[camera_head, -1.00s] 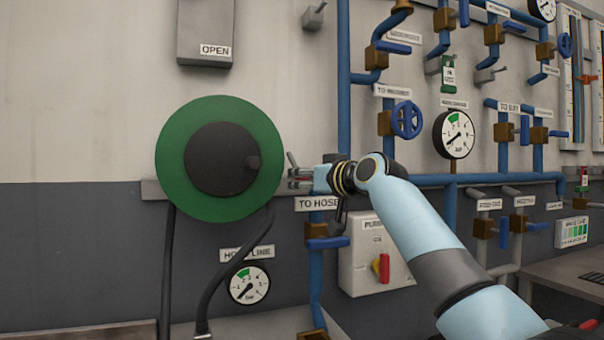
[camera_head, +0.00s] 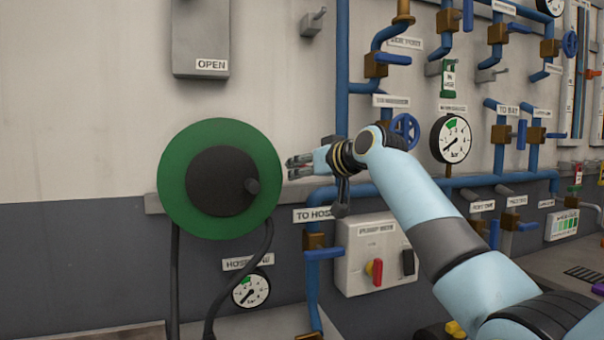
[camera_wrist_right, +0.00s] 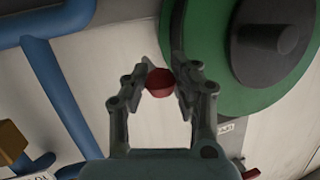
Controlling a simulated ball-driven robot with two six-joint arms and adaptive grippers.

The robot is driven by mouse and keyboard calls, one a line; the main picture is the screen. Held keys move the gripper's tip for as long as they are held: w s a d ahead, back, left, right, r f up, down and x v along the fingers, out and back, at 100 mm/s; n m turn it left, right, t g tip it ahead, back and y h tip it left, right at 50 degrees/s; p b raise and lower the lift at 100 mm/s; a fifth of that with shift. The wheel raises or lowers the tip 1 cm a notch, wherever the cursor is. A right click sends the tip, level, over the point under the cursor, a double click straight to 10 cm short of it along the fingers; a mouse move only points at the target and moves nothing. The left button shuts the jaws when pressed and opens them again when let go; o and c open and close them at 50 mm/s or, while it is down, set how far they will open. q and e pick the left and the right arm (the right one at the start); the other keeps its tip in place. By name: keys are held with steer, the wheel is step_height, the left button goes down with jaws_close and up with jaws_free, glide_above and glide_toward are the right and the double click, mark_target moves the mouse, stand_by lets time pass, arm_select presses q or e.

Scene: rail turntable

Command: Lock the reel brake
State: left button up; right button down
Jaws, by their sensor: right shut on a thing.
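The hose reel, a green disc (camera_head: 178,205) with a dark hub (camera_head: 215,182) and a small handle, is on the wall at left. My right gripper (camera_head: 291,168) is just right of the reel's rim. In the right wrist view, the right gripper (camera_wrist_right: 160,82) is shut on a red knob (camera_wrist_right: 159,84), with one finger on each side. The knob appears to be the end of the brake lever; the rest of the lever is hidden. The reel's green disc (camera_wrist_right: 190,50) and dark hub (camera_wrist_right: 270,40) show beside the gripper. My left gripper is not in view.
Blue pipes (camera_head: 342,70) with valves run right of the reel. A pump switch box (camera_head: 350,265) with a red knob sits below my right arm. A round gauge (camera_head: 250,290) and dark hoses (camera_head: 175,285) are below the reel.

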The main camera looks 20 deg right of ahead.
steer(key=shift+r, duration=0.65)
steer(key=c, duration=1.4)
jaws_free()
steer(key=shift+o, duration=0.7)
steer(key=shift+f, duration=0.2)
steer(key=shift+f, duration=0.1)
steer(key=v, duration=1.2)
steer(key=shift+d, duration=0.1)
